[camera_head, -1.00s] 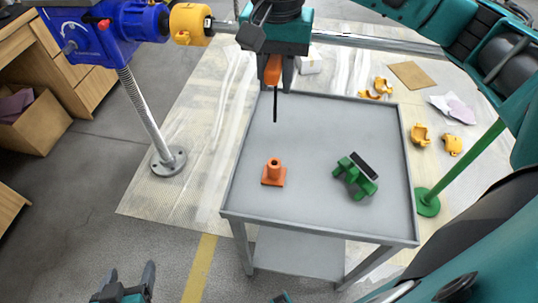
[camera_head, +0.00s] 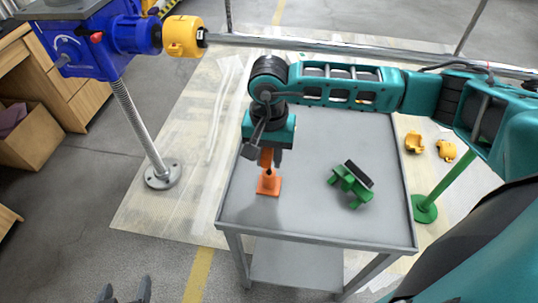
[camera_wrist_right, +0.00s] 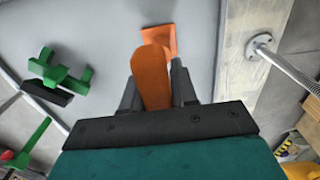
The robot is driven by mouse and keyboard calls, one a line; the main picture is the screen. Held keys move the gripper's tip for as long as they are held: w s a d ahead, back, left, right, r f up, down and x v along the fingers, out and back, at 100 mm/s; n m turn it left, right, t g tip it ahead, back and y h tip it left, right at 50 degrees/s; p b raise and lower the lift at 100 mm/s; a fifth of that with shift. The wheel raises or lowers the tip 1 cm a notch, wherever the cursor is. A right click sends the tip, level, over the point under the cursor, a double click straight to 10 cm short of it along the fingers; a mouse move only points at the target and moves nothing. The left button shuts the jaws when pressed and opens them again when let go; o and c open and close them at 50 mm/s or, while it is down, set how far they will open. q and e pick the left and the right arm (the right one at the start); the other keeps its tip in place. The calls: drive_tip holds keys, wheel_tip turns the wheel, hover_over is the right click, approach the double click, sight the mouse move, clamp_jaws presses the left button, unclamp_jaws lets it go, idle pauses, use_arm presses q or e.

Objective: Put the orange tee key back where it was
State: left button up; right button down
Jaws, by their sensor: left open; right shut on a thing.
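My right gripper (camera_head: 268,158) is shut on the orange tee key (camera_head: 265,157), whose handle fills the jaws in the right wrist view (camera_wrist_right: 152,82). The handle is close above the small orange holder (camera_head: 269,187) on the grey table. The key's dark shaft is almost wholly out of sight; it seems to be in line with the holder, but I cannot tell how deep it sits. The holder's square base also shows past the handle in the right wrist view (camera_wrist_right: 173,40). My left gripper (camera_head: 125,292) is open and empty at the bottom left, away from the table.
A green stand with a dark top (camera_head: 351,184) is right of the holder on the grey table (camera_head: 300,222). A blue screw jack (camera_head: 95,35) on a threaded post stands left. A green post (camera_head: 424,207) and yellow clamp parts (camera_head: 445,151) are right. The table's front is clear.

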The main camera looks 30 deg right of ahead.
drive_tip(key=shift+f, duration=0.2)
drive_tip(key=shift+f, duration=0.1)
drive_tip(key=c, duration=0.9)
unclamp_jaws()
use_arm(q)
drive_tip(key=shift+d+f, duration=0.1)
drive_tip(key=shift+f, duration=0.05)
use_arm(e)
drive_tip(key=shift+r, duration=0.25)
wheel_tip(320, 180, up, 12)
drive_tip(key=shift+f, duration=0.1)
use_arm(q)
drive_tip(key=shift+s+a, duration=0.2)
drive_tip(key=shift+a, duration=0.05)
